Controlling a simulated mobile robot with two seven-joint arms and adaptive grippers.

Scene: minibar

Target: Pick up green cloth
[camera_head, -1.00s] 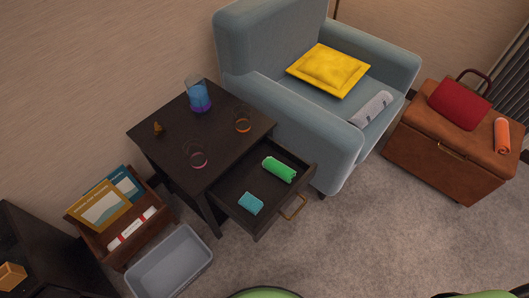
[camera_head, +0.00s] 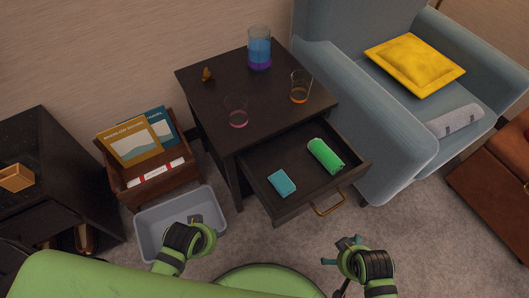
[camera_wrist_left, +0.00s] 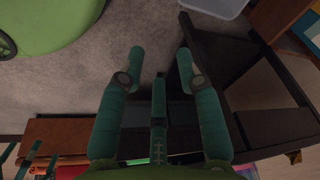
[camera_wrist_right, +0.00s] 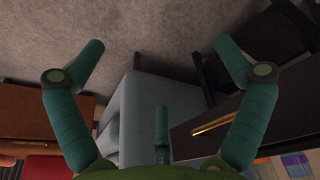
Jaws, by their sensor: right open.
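The rolled green cloth (camera_head: 325,155) lies in the open drawer (camera_head: 293,201) of the dark side table, on the right side of the drawer. A smaller blue item (camera_head: 281,183) lies apart from it to the left. My right gripper (camera_head: 346,241) is in front of the drawer, below its handle, apart from the cloth. Its fingers are spread and empty in the right wrist view (camera_wrist_right: 158,45). My left gripper (camera_head: 196,221) is over the grey bin, left of the drawer. Its fingers stand apart with nothing between them in the left wrist view (camera_wrist_left: 160,52).
Glasses and a blue-purple pitcher (camera_head: 259,48) stand on the side table (camera_head: 210,85). A blue-grey armchair (camera_head: 395,150) is close to the drawer's right. A grey bin (camera_head: 150,228) and a magazine rack (camera_head: 125,192) stand left. Carpet is free at the right front.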

